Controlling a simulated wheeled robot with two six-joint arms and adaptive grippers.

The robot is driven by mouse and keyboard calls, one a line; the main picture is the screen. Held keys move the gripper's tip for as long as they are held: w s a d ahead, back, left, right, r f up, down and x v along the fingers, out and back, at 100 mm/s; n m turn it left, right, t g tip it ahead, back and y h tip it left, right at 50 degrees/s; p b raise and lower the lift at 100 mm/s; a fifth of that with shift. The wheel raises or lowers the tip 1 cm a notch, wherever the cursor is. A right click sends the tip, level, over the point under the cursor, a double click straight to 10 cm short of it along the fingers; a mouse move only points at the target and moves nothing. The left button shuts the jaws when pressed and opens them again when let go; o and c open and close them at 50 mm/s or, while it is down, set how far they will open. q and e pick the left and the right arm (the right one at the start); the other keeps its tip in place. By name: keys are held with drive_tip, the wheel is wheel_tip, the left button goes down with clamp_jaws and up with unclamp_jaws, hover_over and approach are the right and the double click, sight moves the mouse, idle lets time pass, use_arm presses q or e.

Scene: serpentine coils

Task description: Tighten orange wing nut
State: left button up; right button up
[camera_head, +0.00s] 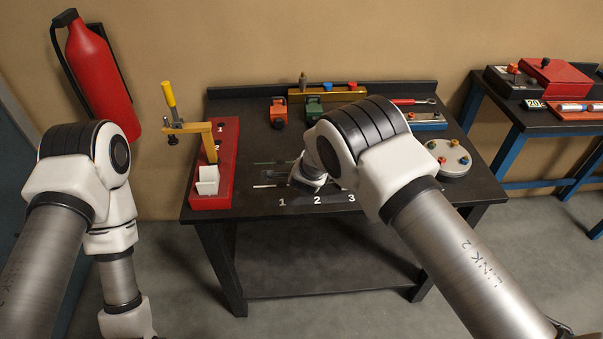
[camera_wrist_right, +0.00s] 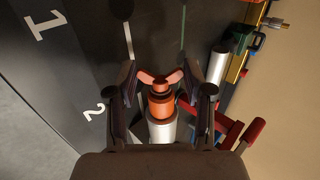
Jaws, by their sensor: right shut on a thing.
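In the right wrist view, the orange wing nut (camera_wrist_right: 160,78) has two pale-lit wings and sits above an orange collar (camera_wrist_right: 160,106) on a silver cylinder (camera_wrist_right: 161,131). My right gripper (camera_wrist_right: 159,82) has one finger on each side of the wing nut and is shut on it. In the head view my right wrist (camera_head: 309,172) is over the middle of the table; its fingers and the nut are hidden behind my arm. My left arm hangs down at the left, and its gripper is out of view.
The dark table (camera_head: 260,205) carries a red base (camera_head: 224,170) with a yellow-handled clamp at left. An orange block (camera_head: 278,112) and a green block (camera_head: 313,110) stand at the back. A round grey plate (camera_head: 452,168) with coloured knobs is at right. A fire extinguisher (camera_head: 98,70) hangs left.

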drive_tip(key=shift+s+d+t+p, duration=0.1)
drive_tip(key=shift+s+t+p, duration=0.05)
drive_tip(key=shift+t+p, duration=0.75)
drive_tip(key=shift+f+t, duration=0.25)
drive_tip(key=shift+t, duration=0.55)
drive_tip(key=shift+f+t+b, duration=0.2)
drive_tip(key=shift+t+b, duration=0.1)
drive_tip(key=shift+t, duration=0.4)
drive_tip(key=shift+t+b, duration=0.5)
drive_tip(key=shift+t, duration=0.1)
drive_tip(key=shift+r+t+b, duration=0.15)
drive_tip(key=shift+t+b, duration=0.3)
drive_tip(key=shift+t, duration=0.05)
